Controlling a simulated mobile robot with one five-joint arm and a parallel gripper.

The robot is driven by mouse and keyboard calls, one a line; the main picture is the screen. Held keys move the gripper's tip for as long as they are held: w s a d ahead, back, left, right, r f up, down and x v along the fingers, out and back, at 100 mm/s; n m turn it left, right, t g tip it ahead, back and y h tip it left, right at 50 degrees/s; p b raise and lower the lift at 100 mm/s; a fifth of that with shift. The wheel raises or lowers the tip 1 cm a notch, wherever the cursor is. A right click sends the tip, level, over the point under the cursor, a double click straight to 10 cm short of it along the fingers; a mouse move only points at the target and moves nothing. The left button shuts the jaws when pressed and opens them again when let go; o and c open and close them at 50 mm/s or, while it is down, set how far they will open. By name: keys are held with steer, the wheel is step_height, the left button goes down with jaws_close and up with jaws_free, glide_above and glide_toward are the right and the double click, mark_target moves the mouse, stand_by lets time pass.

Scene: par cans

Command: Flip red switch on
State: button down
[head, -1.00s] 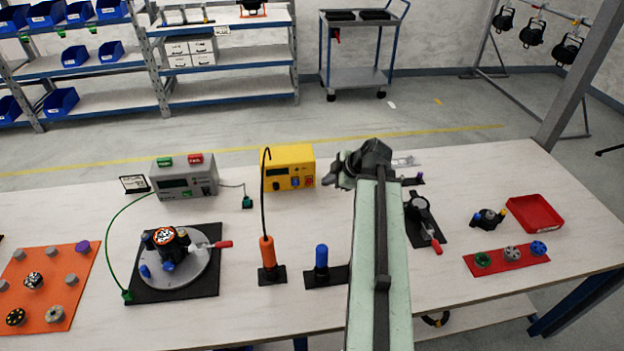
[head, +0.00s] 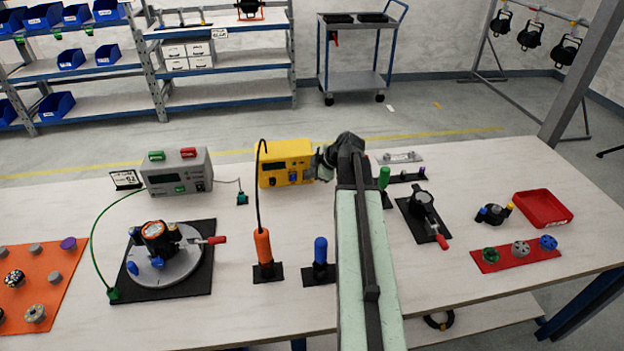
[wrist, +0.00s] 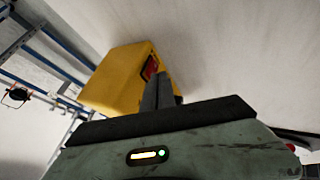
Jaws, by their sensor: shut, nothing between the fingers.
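The yellow box (head: 272,160) stands at the back of the table, left of my arm. In the wrist view the yellow box (wrist: 118,75) appears tilted, and the red switch (wrist: 150,66) shows on its face in a dark surround. I cannot tell which way the switch is tipped. My gripper (head: 318,166) is at the right end of the box front and covers the switch in the head view. In the wrist view my gripper's fingers (wrist: 160,86) are together and empty, their tips close beside the switch. I cannot tell whether they touch it.
A grey box (head: 178,180) with green and red tops stands to the left. An orange-handled tool (head: 263,250) with a tall black wire and a blue-handled one (head: 320,252) stand in front. A green peg (head: 384,178) is just right of my arm.

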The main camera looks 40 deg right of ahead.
steer(key=shift+w+d+r+p, duration=0.2)
steer(key=shift+w+r+p, duration=0.1)
steer(key=shift+w+p, duration=0.15)
steer(key=shift+f+g, duration=0.15)
steer(key=shift+g, duration=0.25)
steer(key=shift+s, duration=0.1)
steer(key=shift+r+p, duration=0.8)
steer(key=shift+p, duration=0.05)
